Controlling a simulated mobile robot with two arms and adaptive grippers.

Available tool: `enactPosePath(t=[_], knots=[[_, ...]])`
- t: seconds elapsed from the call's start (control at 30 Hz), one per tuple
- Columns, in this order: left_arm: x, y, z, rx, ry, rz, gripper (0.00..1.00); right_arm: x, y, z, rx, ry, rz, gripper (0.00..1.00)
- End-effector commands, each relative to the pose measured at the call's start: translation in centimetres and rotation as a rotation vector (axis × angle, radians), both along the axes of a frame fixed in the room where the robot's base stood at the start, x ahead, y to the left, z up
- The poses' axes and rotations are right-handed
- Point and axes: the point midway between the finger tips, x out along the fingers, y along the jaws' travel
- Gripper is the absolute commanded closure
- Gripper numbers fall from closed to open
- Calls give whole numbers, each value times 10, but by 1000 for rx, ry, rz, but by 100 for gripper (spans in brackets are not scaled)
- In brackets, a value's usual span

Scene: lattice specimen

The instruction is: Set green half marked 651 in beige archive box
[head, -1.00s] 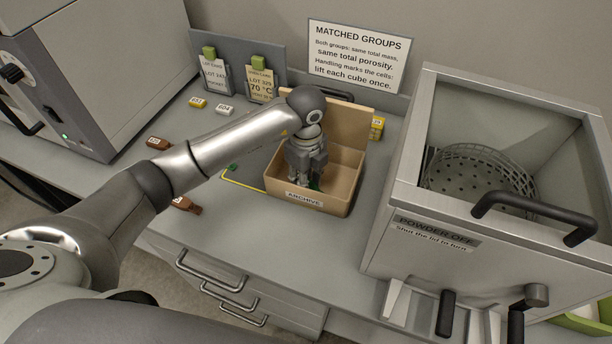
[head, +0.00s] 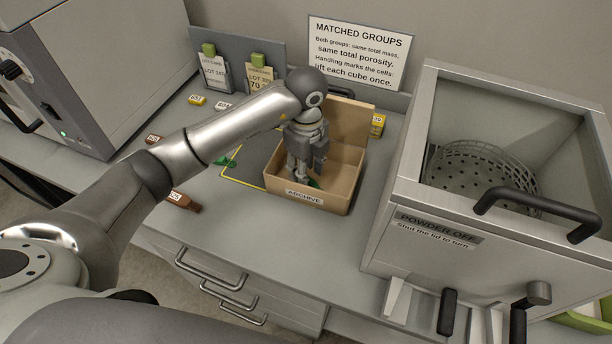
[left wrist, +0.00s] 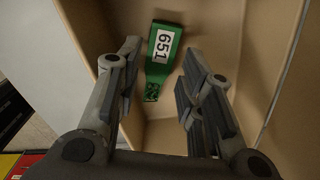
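The green half marked 651 (left wrist: 163,48) lies on the floor of the beige archive box (left wrist: 265,30), its white label facing up. In the head view a bit of the green half (head: 314,184) shows inside the archive box (head: 318,203), beside my fingers. My left gripper (head: 301,176) is over the box with its fingers reaching down inside. In the left wrist view my left gripper (left wrist: 160,62) is open, its fingers spread wide with the green half between and beyond the tips, apart from both. My right gripper is not in view.
A powder-off cabinet (head: 430,215) with a basket stands right of the box. A yellow-outlined area (head: 245,183) with a green piece is left of it. Brown pieces (head: 182,200) and small labelled blocks (head: 197,100) lie on the bench. A sign (head: 357,55) stands behind.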

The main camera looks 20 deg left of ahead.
Motion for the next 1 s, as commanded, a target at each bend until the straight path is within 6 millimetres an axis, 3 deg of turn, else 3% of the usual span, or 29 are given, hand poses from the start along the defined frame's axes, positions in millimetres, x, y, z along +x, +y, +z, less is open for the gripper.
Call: enactPosePath(t=[0.2, 0.4, 1.0], knots=[[2, 0, 50, -1, -6, -1, 65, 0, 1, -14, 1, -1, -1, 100], [1, 0, 81, 0, -4, 0, 65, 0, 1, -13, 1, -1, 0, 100], [0, 0, 90, 0, 0, 1, 65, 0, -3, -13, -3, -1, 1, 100]])
